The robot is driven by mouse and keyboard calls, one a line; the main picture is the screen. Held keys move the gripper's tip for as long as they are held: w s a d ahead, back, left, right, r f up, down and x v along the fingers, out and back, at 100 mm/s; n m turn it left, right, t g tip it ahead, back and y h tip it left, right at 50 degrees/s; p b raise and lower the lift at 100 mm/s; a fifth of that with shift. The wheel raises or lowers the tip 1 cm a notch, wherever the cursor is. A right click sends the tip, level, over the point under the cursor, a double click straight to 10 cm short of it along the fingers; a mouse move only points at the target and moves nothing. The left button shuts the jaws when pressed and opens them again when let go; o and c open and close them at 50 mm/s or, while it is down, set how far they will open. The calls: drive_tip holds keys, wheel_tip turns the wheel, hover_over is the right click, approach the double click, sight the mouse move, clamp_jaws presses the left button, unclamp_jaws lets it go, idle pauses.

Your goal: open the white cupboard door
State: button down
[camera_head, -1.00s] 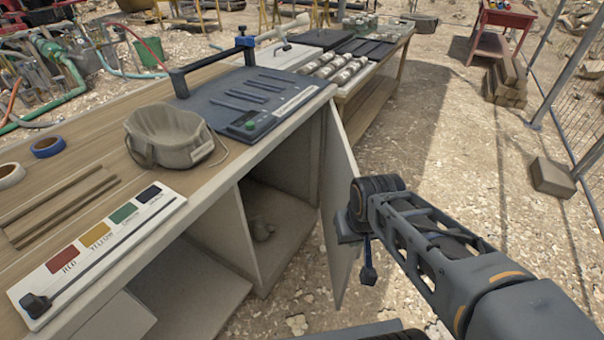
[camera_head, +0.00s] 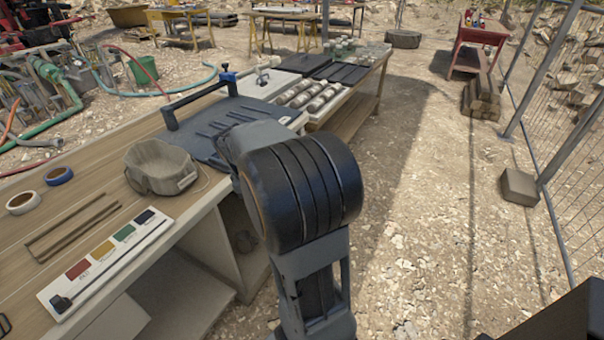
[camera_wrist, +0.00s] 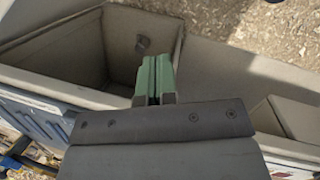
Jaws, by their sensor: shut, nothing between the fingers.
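The white cupboard (camera_head: 212,248) stands under the wooden worktop, and its compartment with a small lumpy object (camera_head: 244,242) shows open beside my arm. My arm covers the place of the door in the head view. In the wrist view, a pale panel (camera_wrist: 50,27) at the upper left is probably the door, standing open beside the compartment. My gripper (camera_wrist: 155,68) has green fingers, shut and empty, above the compartment opening near the divider. Whether it touches anything cannot be told. My arm hides it in the head view.
On the worktop (camera_head: 25,245) lie a grey bag (camera_head: 160,167), a colour chart (camera_head: 105,260), tape rolls (camera_head: 59,176) and a dark tray (camera_head: 215,130). Gravel ground to the right is free up to a block (camera_head: 519,186) and wire fence (camera_head: 560,130).

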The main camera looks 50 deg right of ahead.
drive_tip(key=w+d+r+n+g+p, duration=0.1)
drive_tip(key=d+r+n+g+p, duration=0.15)
drive_tip(key=d, duration=0.55)
drive_tip(key=s+d+f, duration=0.4)
drive_tip(key=d+f, duration=0.2)
drive_tip(key=f, duration=0.3)
drive_tip(key=shift+s+f+h+b, duration=0.25)
drive_tip(key=shift+s+h+b, duration=0.05)
drive_tip(key=shift+s, duration=0.05)
drive_tip(key=shift+t, duration=0.25)
